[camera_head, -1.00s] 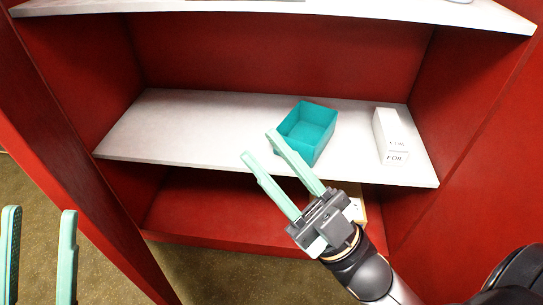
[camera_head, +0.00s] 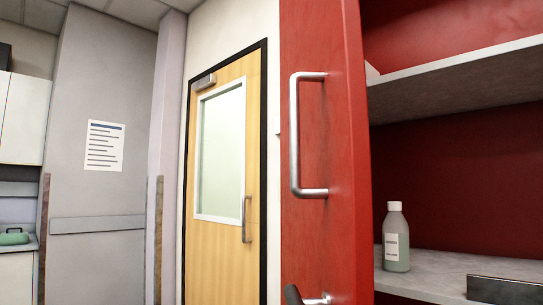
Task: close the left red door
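The left red door (camera_head: 328,240) stands open and fills the middle of the head view, seen close up and nearly along its edge side. It carries a silver vertical bar handle (camera_head: 295,140) on its upper part.
The open red cabinet (camera_head: 450,175) is at the right, with grey shelves. A bottle with a white cap (camera_head: 396,240) stands on its lower shelf. A wooden door with a glass pane (camera_head: 215,255) and grey wall panels (camera_head: 95,240) are farther back at the left.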

